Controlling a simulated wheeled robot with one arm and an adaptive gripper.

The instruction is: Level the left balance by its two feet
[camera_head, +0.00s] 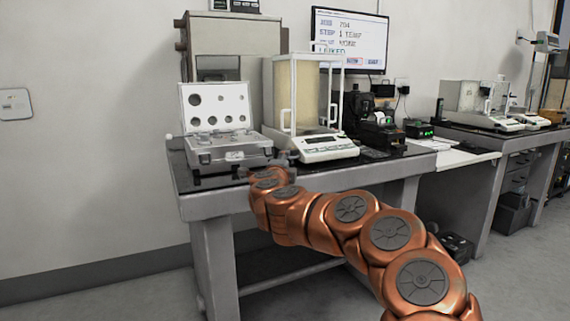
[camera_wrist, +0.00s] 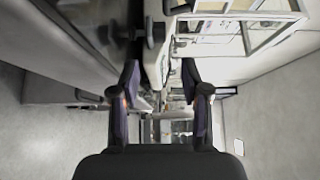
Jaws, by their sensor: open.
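The left balance (camera_head: 322,150) stands on the near table, with a white base, a front display and a framed glass weighing chamber (camera_head: 304,92). In the wrist view its pale body edge (camera_wrist: 157,62) and chamber frame (camera_wrist: 248,28) show sideways at the top. A dark knob-like piece (camera_wrist: 153,33) sits at that body edge; it may be a foot, but I cannot be sure. My gripper (camera_wrist: 160,78) is open, its two dark fingers apart, with the body edge between or beyond them. In the head view it is by the table's front edge, left of the balance's front, partly hidden by my arm.
An open weight case (camera_head: 228,157) stands left of the balance, close to my gripper. A dark device (camera_head: 368,122) and a small green-lit display (camera_head: 419,129) stand to the right. A wall screen (camera_head: 349,40) hangs behind. Another balance (camera_head: 480,108) stands on the far table.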

